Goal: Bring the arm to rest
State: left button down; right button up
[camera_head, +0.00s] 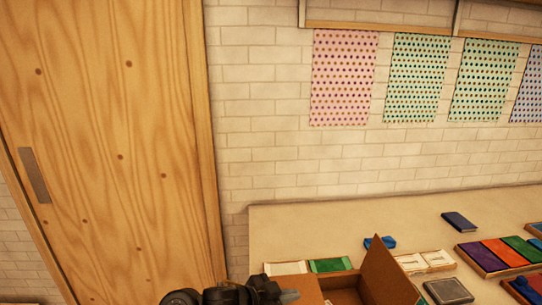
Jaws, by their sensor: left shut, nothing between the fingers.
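My left gripper (288,296) shows at the bottom edge of the head view, left of centre. It is dark, with its grey fingertips pointing right, shut and empty. The fingertips are beside or in front of the left side of an open cardboard box (385,272); I cannot tell whether they touch it. The rest of my left arm is mostly cut off by the frame's bottom edge. My right gripper is not in view.
A pale table (310,225) runs along the white brick wall. On it lie a green-and-white pack (330,265), a small blue item (380,242), a dark blue booklet (458,221) and a multicoloured tray (500,254). A wooden door (110,150) stands at left. Patterned sheets (343,78) hang above.

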pick_arm(q)
jog(key=s+a+f+n+t+y, duration=0.1)
jog(key=s+a+f+n+y, duration=0.3)
jog(key=s+a+f, duration=0.4)
jog(key=s+a+f+n+t+y, duration=0.1)
jog(key=s+a+f+n+y, duration=0.35)
jog(key=a, duration=0.65)
jog(key=s+a+f+n+g+y, duration=0.1)
jog(key=s+a+f+n+g, duration=0.15)
jog(key=s+a, duration=0.45)
jog(key=s+a+f+n+g+y, duration=0.1)
jog(key=s+a+g+y, duration=0.2)
jog(key=s, duration=0.8)
notch_tip(320, 180, down, 26)
jog(key=f+h+b, duration=0.1)
jog(key=h+b, duration=0.1)
jog(key=b, duration=0.1)
jog(key=s+a+f+g+b, duration=0.2)
jog(key=s+a+f+b, duration=0.1)
jog(key=s+f, duration=1.4)
notch_tip(320, 180, down, 3)
jog(key=shift+s+f+m+y, duration=0.1)
jog(key=shift+s+m+y, duration=0.1)
jog(key=shift+m+y, duration=0.15)
jog(key=shift+a, duration=0.1)
